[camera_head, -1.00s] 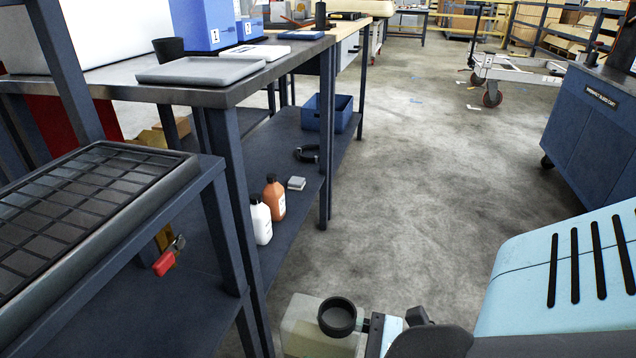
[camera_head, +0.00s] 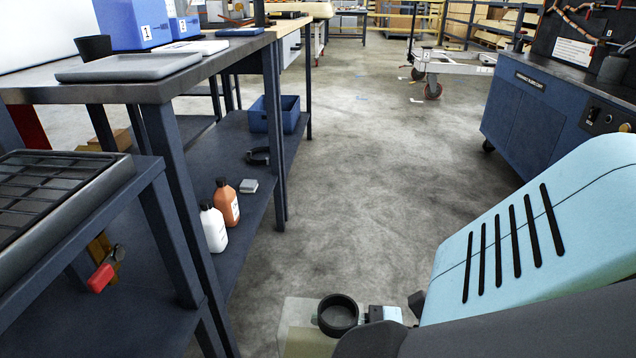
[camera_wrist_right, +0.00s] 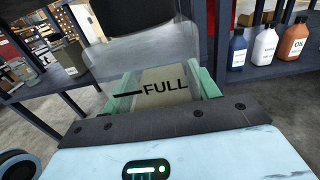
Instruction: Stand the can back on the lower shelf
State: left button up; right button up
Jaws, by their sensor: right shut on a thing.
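The can (camera_head: 297,335) is a pale translucent container with a round black cap (camera_head: 337,314). In the head view it is at the bottom centre, over the floor and cut by the frame's lower edge. In the right wrist view the can (camera_wrist_right: 135,60) shows a dark mark and the word FULL. My right gripper (camera_wrist_right: 162,90) has green fingers on both sides of it and is shut on it. A dark blue lower shelf (camera_head: 195,165) runs under the workbench left of the can. My left gripper is not in view.
A white bottle (camera_head: 214,230), an orange bottle (camera_head: 227,203), a grey block (camera_head: 248,186), a black ring (camera_head: 258,156) and a blue bin (camera_head: 273,115) stand on the shelf. Bench legs (camera_head: 180,180) rise along its edge. A blue cabinet (camera_head: 540,105) stands right; floor between is clear.

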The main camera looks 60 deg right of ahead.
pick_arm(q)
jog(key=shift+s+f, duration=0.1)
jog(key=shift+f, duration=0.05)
pick_arm(e)
jog(key=shift+v, duration=1)
jog(key=shift+r, duration=0.1)
jog(key=shift+w+a, duration=0.1)
